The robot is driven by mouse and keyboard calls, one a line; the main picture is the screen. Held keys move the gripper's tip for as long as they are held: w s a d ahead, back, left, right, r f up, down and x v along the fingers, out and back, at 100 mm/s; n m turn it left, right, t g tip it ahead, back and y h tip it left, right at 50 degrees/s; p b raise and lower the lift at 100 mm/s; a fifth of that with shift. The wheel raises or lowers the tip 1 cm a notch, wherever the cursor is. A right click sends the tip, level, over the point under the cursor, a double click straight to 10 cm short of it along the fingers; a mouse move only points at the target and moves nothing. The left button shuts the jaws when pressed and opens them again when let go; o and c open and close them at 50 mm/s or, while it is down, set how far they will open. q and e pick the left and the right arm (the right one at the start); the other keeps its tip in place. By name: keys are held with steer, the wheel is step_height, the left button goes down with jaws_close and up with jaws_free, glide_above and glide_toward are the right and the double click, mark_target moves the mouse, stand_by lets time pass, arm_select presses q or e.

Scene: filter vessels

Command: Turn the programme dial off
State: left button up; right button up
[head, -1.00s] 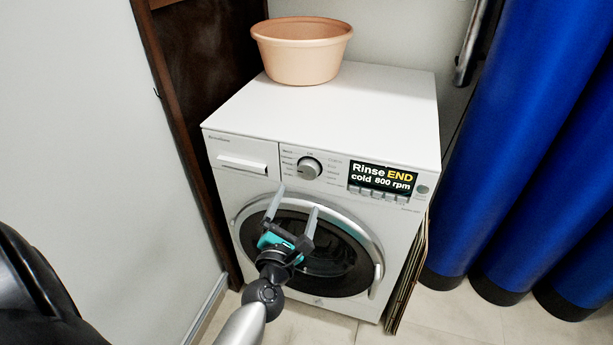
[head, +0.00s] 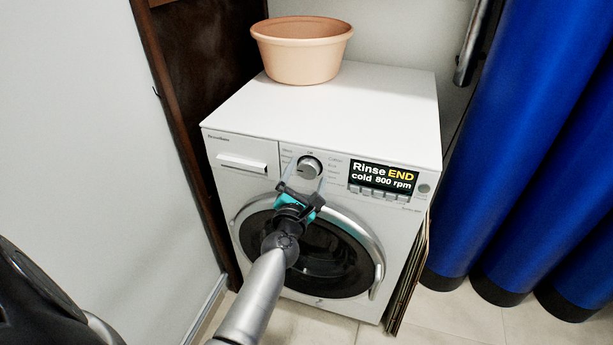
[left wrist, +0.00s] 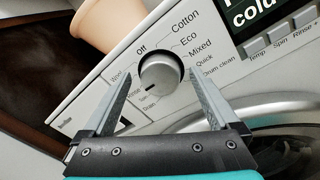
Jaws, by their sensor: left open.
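The programme dial (head: 309,167) is a round silver knob on the white washing machine (head: 350,115). In the left wrist view the dial (left wrist: 160,71) has printed labels around it, with "Off" at its upper left. A small dark mark on its face is low and left, toward "Spin" and "Drain". My left gripper (head: 306,175) is open in front of the panel. In the left wrist view its fingers (left wrist: 159,76) stand on either side of the dial, with gaps visible; I cannot tell their exact depth. My right gripper is not in view.
A peach basin (head: 301,52) stands on the machine's back left. The round door (head: 325,255) is below the panel. Buttons (left wrist: 281,40) sit under the display. A grey wall is at left, blue curtains (head: 540,140) at right.

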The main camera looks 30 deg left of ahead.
arm_select(q)
steer(key=c, duration=1.4)
steer(key=shift+o, duration=0.2)
